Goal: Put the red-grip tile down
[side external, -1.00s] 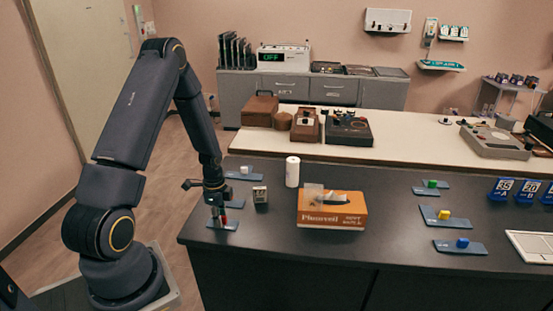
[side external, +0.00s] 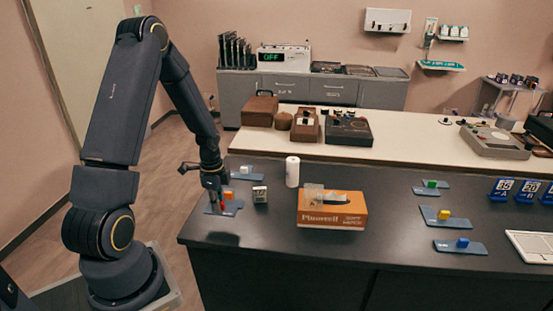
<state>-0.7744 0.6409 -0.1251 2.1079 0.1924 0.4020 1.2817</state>
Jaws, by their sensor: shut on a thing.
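The red-grip tile (side external: 233,209), a flat blue plate with a red grip, is at the left end of the dark counter in the side external view. My gripper (side external: 221,206) is above it, shut on its red grip, with the fingers covering part of the grip. The tile appears to hang a little above the counter, with a dark shadow on the surface below it. It overlaps in the picture with a tile with an orange grip (side external: 229,194) behind it; I cannot tell whether they touch.
A white-grip tile (side external: 244,173) lies farther back. The dark counter's (side external: 390,260) front is clear.

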